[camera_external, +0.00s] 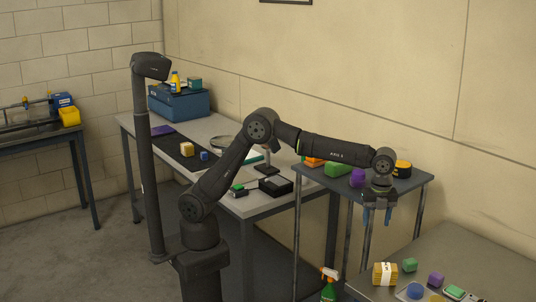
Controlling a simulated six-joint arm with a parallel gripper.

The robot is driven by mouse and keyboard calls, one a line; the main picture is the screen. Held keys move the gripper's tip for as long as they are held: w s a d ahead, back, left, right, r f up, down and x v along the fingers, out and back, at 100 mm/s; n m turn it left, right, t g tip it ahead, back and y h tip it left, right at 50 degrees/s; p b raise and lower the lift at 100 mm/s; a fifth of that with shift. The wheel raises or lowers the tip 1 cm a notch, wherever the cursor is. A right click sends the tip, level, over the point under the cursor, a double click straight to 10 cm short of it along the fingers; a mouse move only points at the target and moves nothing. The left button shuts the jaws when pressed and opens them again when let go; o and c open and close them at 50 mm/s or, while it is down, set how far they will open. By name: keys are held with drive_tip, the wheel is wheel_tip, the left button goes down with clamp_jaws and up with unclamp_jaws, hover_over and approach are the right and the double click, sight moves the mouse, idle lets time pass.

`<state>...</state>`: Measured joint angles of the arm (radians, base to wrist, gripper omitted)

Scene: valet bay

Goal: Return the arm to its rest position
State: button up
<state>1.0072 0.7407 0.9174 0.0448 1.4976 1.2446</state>
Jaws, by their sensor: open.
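My arm reaches to the right from its base, with the forearm roughly level. My gripper (376,218) hangs down at its end with blue fingertips, open, and nothing shows between the fingers. In the picture it is in front of the small dark table (415,184) and above the far left part of the grey table (455,250) at the lower right. It appears apart from the objects below it.
The small table holds a green block (337,169), a purple object (357,177) and a black-yellow roll (402,169). A spray bottle (328,288) and dark post (148,170) stand nearby.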

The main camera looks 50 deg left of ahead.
drive_tip(key=a+r+n, duration=0.2)
drive_tip(key=a+n, duration=0.5)
drive_tip(key=n, duration=0.3)
drive_tip(key=shift+w+a+r, duration=0.35)
drive_tip(key=shift+w+a, duration=0.05)
